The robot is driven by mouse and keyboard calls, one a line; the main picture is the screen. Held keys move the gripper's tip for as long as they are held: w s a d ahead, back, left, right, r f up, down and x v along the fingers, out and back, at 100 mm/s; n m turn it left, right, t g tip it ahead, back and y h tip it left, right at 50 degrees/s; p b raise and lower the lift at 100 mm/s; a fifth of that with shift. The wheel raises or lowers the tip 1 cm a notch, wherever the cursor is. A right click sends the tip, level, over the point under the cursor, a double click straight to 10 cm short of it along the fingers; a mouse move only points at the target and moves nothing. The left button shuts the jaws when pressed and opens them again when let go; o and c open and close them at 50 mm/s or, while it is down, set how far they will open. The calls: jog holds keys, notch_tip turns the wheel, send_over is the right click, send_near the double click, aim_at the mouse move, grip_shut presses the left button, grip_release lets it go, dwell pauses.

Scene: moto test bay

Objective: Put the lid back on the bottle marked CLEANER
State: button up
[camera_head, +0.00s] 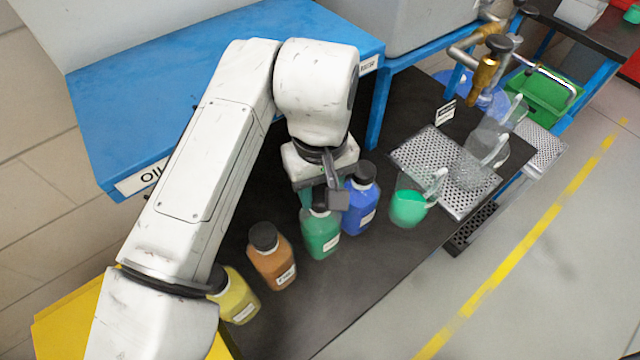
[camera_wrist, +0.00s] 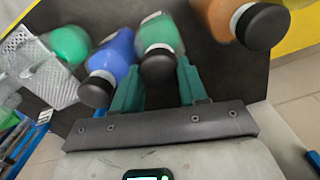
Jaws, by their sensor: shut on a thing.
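My gripper (camera_head: 325,192) points down over the green bottle (camera_head: 321,236). In the wrist view its two green fingers (camera_wrist: 158,80) stand either side of the bottle's black lid (camera_wrist: 158,65), shut on it. The lid appears to sit on the neck of the green bottle (camera_wrist: 158,34), with no clear gap. A blue bottle (camera_head: 360,206), an orange bottle (camera_head: 273,262) and a yellow bottle (camera_head: 238,298) stand in the same row, each with a black lid. The white labels are too small to read, so I cannot tell which says CLEANER.
A jug of green liquid (camera_head: 408,208) stands right of the blue bottle. Clear jugs (camera_head: 487,146) stand on a perforated metal tray (camera_head: 424,150) near brass taps (camera_head: 485,72). A blue-framed bench (camera_head: 110,115) lies behind. The black bench top in front of the bottles is clear.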

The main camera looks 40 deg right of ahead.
jog(key=o, duration=1.1)
jog(key=o, duration=0.5)
jog(key=shift+c, duration=0.2)
jog(key=shift+r, duration=0.15)
jog(key=shift+r+p, duration=2.9)
jog(key=shift+r, duration=0.45)
jog(key=shift+c, duration=0.5)
